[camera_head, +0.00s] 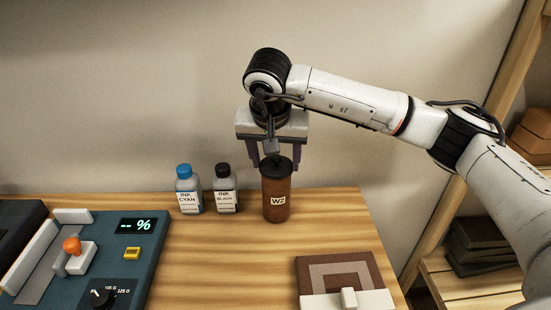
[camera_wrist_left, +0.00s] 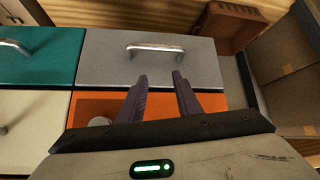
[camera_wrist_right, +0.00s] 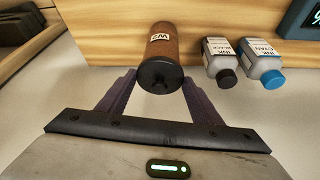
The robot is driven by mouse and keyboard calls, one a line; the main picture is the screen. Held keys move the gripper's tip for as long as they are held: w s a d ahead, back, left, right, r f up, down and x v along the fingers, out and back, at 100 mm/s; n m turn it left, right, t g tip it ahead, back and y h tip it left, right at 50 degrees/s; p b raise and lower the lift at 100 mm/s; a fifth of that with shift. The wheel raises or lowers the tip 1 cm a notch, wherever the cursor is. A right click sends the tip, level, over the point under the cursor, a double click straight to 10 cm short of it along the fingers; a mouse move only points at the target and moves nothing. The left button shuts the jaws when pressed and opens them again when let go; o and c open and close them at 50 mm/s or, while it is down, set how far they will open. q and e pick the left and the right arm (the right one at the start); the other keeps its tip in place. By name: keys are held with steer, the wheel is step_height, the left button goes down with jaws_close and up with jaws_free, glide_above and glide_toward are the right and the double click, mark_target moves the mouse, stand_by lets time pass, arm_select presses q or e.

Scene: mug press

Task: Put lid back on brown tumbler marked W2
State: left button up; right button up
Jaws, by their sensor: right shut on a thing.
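The brown tumbler (camera_head: 277,199) stands upright on the wooden table, its white W2 label facing the head camera. The black lid (camera_head: 275,167) is at the tumbler's top, in line with it. I see no clear gap between them, but cannot tell whether the lid is fully seated. My right gripper (camera_head: 274,163) comes from above and is shut on the lid. In the right wrist view the lid (camera_wrist_right: 160,76) sits between the two fingertips, with the tumbler (camera_wrist_right: 162,46) beyond it. My left gripper (camera_wrist_left: 160,78) is open and empty, and shows only in the left wrist view.
Cyan (camera_head: 188,192) and black (camera_head: 226,190) ink bottles stand just left of the tumbler. A teal press machine (camera_head: 140,258) is at the left front. A brown square pad (camera_head: 340,270) lies at the right front. Coloured drawers (camera_wrist_left: 205,65) are near my left gripper.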

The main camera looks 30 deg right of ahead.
steer(key=o, duration=1.6)
steer(key=shift+r+p, duration=2.45)
steer(key=shift+r, duration=1.05)
jaws_close()
